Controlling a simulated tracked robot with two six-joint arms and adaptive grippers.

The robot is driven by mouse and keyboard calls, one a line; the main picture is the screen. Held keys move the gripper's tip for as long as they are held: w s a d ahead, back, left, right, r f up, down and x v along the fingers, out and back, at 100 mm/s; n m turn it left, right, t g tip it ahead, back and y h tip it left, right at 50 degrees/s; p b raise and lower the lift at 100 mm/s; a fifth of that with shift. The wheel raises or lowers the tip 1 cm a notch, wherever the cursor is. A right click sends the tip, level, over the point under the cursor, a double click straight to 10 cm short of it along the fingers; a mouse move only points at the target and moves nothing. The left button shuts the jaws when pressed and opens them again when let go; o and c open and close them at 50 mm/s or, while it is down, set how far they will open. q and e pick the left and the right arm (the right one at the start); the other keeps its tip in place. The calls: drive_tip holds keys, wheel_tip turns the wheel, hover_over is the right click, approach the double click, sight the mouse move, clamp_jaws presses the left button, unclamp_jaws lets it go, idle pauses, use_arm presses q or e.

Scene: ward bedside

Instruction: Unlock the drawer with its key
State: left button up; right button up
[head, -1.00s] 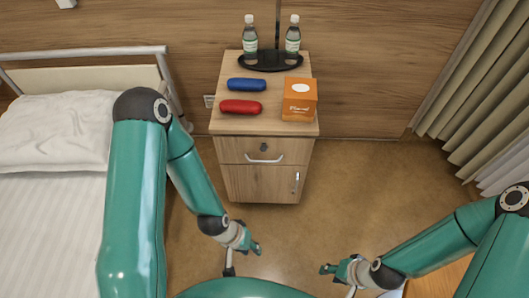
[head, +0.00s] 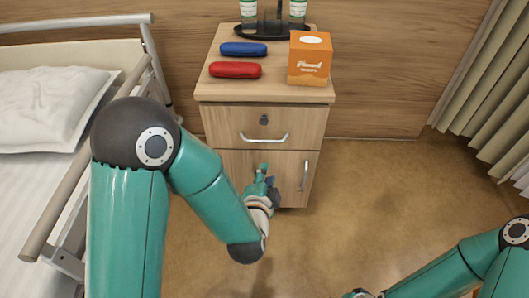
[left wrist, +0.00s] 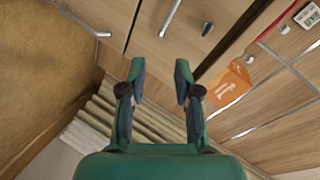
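The drawer (head: 225,125) is the upper front of a wooden bedside cabinet and looks closed. Its dark lock (head: 264,119) sits above a silver handle (head: 264,138). In the left wrist view the lock (left wrist: 207,28) is a small dark piece beyond the fingertips; I cannot tell whether a key is in it. I see no separate key. My left gripper (head: 262,172) is before the cabinet door, below the drawer in the picture. The left wrist view shows the gripper (left wrist: 156,68) open and empty. My right gripper (head: 360,293) is mostly cut off at the bottom edge.
On the cabinet top (head: 215,88) lie a blue case (head: 243,49), a red case (head: 235,70) and an orange box (head: 310,58). A black tray (head: 270,33) holds two bottles. The bed (head: 60,185) is left, the curtain (head: 485,90) right. Floor right of the cabinet is clear.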

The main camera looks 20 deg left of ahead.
use_arm(q)
drive_tip(key=w+a+m+t+y+b, duration=0.1)
drive_tip(key=w+b, duration=0.2)
drive_tip(key=w, duration=0.2)
drive_tip(key=w+a+r+m+t+y+b, duration=0.1)
drive_tip(key=w+a+b, duration=0.1)
drive_tip(key=w, duration=0.3)
drive_tip(key=w+a+r+m+t+y+b, duration=0.1)
drive_tip(key=w+a+b, duration=0.1)
drive_tip(key=w+b, duration=0.2)
drive_tip(key=shift+w+a+t+b, duration=0.2)
drive_tip(key=shift+w+t+b, duration=0.15)
drive_tip(key=shift+w, duration=0.3)
use_arm(e)
wheel_tip(320, 180, down, 12)
drive_tip(key=shift+f, duration=0.25)
use_arm(q)
drive_tip(key=shift+c, duration=0.3)
drive_tip(key=c, duration=0.5)
clamp_jaws()
